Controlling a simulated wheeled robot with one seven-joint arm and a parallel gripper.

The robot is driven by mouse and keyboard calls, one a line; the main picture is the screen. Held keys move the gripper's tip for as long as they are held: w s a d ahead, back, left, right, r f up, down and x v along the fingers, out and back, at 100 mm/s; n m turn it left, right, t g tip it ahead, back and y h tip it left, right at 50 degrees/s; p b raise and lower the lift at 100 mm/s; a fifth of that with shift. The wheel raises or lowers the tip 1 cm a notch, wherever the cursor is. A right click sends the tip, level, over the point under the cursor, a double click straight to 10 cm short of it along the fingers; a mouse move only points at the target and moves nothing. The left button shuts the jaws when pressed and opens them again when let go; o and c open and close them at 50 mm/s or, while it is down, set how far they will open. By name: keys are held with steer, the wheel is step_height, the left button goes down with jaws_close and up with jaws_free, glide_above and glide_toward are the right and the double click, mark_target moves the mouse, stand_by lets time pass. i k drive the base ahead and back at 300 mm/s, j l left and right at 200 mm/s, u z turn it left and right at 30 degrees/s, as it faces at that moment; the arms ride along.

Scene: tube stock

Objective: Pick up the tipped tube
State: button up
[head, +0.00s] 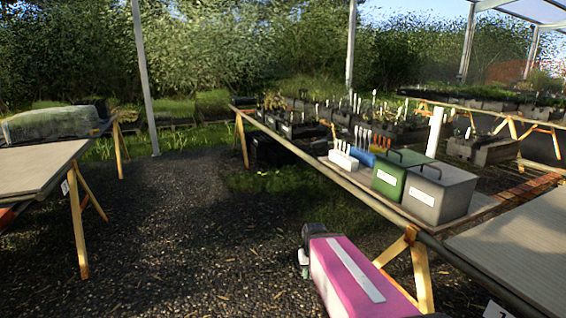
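I cannot make out a tipped tube in the head view. Small dark pots or tubes with white labels (290,128) stand crowded on the far part of the long bench (352,186), too small to tell whether any lies over. A magenta block with a pale stripe (352,270), seemingly part of my arm, reaches in from the bottom edge. Dark and grey parts at its far end may be my gripper (304,262). They are over the gravel, in front of the bench and apart from it. Its fingers are not clear enough to tell whether they are open or shut.
A green box (396,178), a grey box (436,192) and a white holder (343,160) stand on the bench near its front edge. Wooden trestle legs (420,272) stand below. Another table (35,170) is at left. The gravel aisle (180,225) between is clear.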

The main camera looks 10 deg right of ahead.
mark_target(324, 143)
steer(key=i+j+z, duration=0.25)
steer(key=i, duration=0.15)
steer(key=i+j+z, duration=0.25)
steer(key=i, duration=0.15)
